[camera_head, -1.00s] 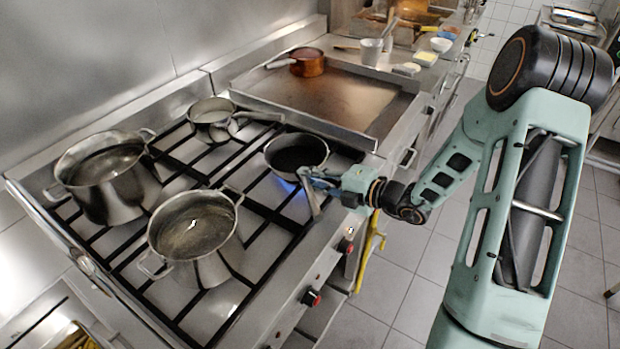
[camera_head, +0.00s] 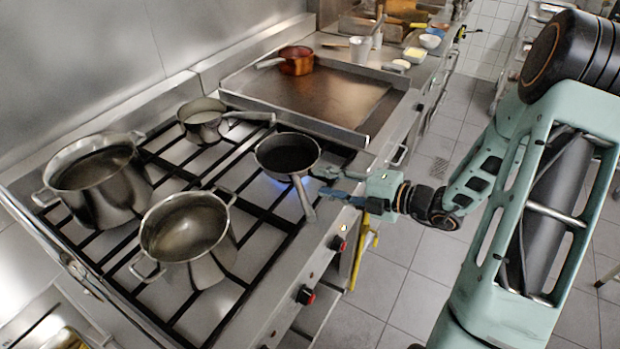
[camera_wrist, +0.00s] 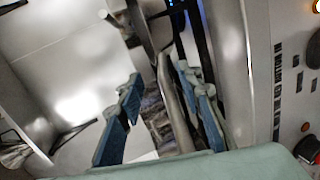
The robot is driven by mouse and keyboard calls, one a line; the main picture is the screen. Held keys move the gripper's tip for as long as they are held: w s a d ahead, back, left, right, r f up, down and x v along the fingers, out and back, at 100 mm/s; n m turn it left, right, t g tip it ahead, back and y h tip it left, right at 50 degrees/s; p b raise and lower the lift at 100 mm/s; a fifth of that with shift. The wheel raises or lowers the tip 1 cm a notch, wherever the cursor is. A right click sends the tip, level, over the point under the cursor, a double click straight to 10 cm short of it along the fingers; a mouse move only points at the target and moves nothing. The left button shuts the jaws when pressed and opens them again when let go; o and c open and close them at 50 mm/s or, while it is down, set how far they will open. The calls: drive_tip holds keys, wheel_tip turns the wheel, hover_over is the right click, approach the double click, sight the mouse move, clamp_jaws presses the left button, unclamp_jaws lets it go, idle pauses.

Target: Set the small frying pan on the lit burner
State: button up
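The small dark frying pan (camera_head: 287,153) sits level on the front right burner grate, its handle pointing to the stove's front edge. A blue flame (camera_head: 274,183) shows under it, so this burner is lit. My gripper (camera_head: 323,182) is just right of the pan handle and looks apart from it. In the wrist view the two blue fingers of my gripper (camera_wrist: 158,76) are spread wide, with the metal pan handle (camera_wrist: 176,105) showing between them. Nothing appears gripped. The pan's bowl is mostly out of the wrist view.
Two large pots, one at the back left (camera_head: 100,180) and one at the front (camera_head: 186,235), share the stove with a saucepan (camera_head: 202,122). A griddle (camera_head: 325,93) bearing a copper pan (camera_head: 296,61) lies beyond. The floor aisle is clear.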

drive_tip(key=v, duration=0.4)
drive_tip(key=shift+s, duration=0.1)
drive_tip(key=shift+f, duration=0.1)
idle(0.3)
